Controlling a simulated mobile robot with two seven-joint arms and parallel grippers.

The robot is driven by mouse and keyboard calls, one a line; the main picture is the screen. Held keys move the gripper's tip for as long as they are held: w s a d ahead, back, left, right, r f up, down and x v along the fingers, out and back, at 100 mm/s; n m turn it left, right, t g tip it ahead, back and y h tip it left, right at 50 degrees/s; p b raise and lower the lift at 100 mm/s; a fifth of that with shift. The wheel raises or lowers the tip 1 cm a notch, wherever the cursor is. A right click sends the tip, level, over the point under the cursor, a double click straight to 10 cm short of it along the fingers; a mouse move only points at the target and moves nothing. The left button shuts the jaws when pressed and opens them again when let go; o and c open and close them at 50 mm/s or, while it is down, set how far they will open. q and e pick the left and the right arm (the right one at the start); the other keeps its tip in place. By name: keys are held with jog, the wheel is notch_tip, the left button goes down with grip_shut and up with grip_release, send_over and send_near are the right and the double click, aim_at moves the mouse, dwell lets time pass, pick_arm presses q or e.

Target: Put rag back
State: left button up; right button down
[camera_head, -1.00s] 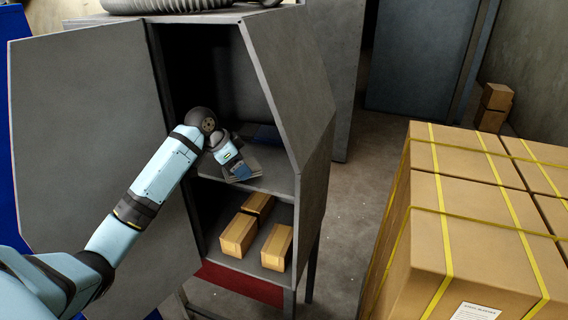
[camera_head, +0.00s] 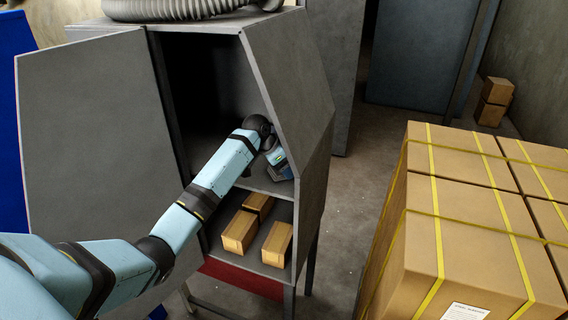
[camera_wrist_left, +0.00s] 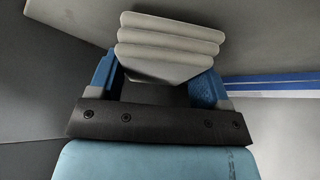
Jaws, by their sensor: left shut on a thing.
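The rag is a light grey folded stack of cloth (camera_wrist_left: 168,48) in the left wrist view. My left gripper (camera_head: 281,168) is inside the open cabinet, above its middle shelf (camera_head: 262,184) and close to the right side wall. In the left wrist view my gripper's blue fingers (camera_wrist_left: 158,80) are shut on the rag from both sides. In the head view the rag is hidden by my gripper and the cabinet wall. I cannot tell whether the rag touches the shelf. My right gripper is out of view.
The grey cabinet (camera_head: 300,110) has its door (camera_head: 90,150) swung open to the left. Several small boxes (camera_head: 240,232) sit on its lower shelf. A blue and white strip (camera_wrist_left: 275,86) lies beside the rag. Large strapped cartons (camera_head: 470,230) stand at the right.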

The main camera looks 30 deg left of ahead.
pick_arm(q)
jog(key=shift+f, duration=0.3)
jog(key=o, duration=0.9)
jog(key=shift+a+r, duration=0.1)
jog(key=shift+r, duration=0.1)
jog(key=b+v, duration=0.3)
jog(key=v, duration=0.9)
jog(key=shift+f, duration=0.1)
